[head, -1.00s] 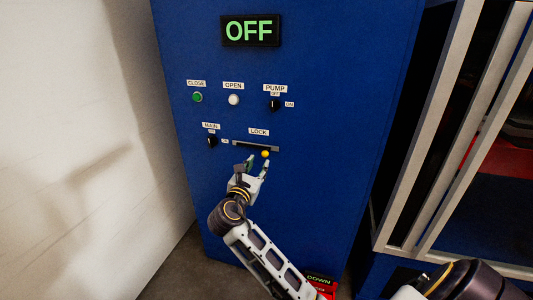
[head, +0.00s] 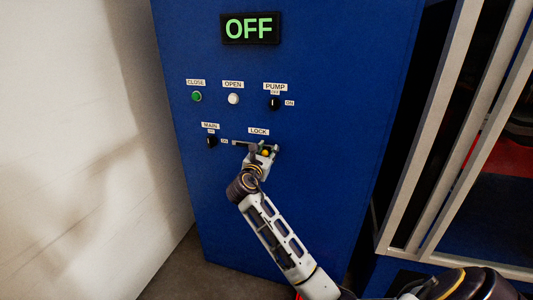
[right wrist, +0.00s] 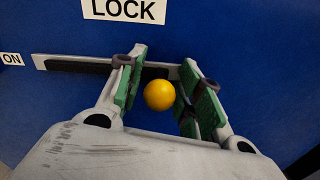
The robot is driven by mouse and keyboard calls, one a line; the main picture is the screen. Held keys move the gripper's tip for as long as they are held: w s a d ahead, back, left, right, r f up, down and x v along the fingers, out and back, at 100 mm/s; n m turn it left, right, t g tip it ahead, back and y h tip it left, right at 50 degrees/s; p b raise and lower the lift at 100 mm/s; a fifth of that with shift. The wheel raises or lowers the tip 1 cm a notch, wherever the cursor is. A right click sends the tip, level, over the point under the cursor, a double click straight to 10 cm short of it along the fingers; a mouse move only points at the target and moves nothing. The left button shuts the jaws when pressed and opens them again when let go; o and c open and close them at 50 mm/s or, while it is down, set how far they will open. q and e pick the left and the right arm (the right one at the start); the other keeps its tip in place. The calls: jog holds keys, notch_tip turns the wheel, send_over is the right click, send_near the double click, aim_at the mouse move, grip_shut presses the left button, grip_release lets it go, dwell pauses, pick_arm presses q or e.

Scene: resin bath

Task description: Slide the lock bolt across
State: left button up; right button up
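The lock bolt's round yellow knob (head: 265,153) is at the right part of the slot under the LOCK label (head: 258,131) on the blue cabinet. In the right wrist view the knob (right wrist: 159,95) sits between the green finger pads of my right gripper (right wrist: 161,75). The fingers are spread on its left and right, and I see no clear grip on it. The slot's dark track (right wrist: 75,66) runs to the left of the knob. In the head view my right gripper (head: 265,149) reaches up to the slot from below. My left gripper is out of view.
The MAIN switch (head: 212,141) is left of the slot. The CLOSE button (head: 197,96), OPEN button (head: 233,99) and PUMP switch (head: 274,104) are above. The display (head: 250,29) reads OFF. A pale wall (head: 80,150) is at left, a framed enclosure (head: 440,130) at right.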

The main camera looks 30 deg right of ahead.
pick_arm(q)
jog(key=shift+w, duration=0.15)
pick_arm(e)
grip_shut()
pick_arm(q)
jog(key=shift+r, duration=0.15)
pick_arm(e)
jog(key=shift+w, duration=0.15)
jog(key=shift+w+a+p, duration=0.4)
jog(key=shift+w+p, duration=0.05)
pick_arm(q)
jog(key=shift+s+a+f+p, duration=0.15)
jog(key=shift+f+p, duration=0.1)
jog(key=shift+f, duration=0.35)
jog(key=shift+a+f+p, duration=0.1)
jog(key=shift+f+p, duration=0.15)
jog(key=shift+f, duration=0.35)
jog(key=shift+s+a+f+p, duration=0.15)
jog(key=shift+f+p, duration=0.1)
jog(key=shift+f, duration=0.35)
pick_arm(e)
jog(key=shift+w+a, duration=1.15)
jog(key=shift+w, duration=0.15)
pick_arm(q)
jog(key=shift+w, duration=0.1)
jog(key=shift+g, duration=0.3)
pick_arm(e)
grip_release()
